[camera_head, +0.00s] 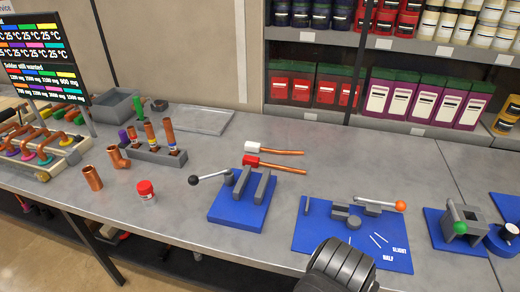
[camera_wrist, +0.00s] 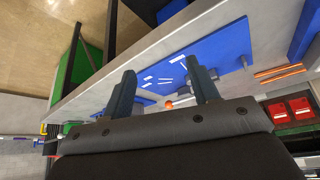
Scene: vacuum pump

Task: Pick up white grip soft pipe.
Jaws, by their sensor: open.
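The white grip soft pipe lies on the grey bench at the middle of the head view, a copper pipe with a white block (camera_head: 252,147) at its left end. A similar pipe with a red block (camera_head: 251,162) lies just in front of it. Two copper pipe lengths (camera_wrist: 281,73) show at the right of the wrist view; I cannot tell which is which. My gripper (camera_wrist: 163,78) is open and empty, its two fingers apart, away from the pipes. In the head view only a dark part of my arm shows at the bottom; the fingers are not visible there.
A blue bending fixture (camera_head: 240,205) stands in front of the pipes. A blue plate with an orange-knobbed lever (camera_head: 400,206) is to the right. Shelves of cans stand behind.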

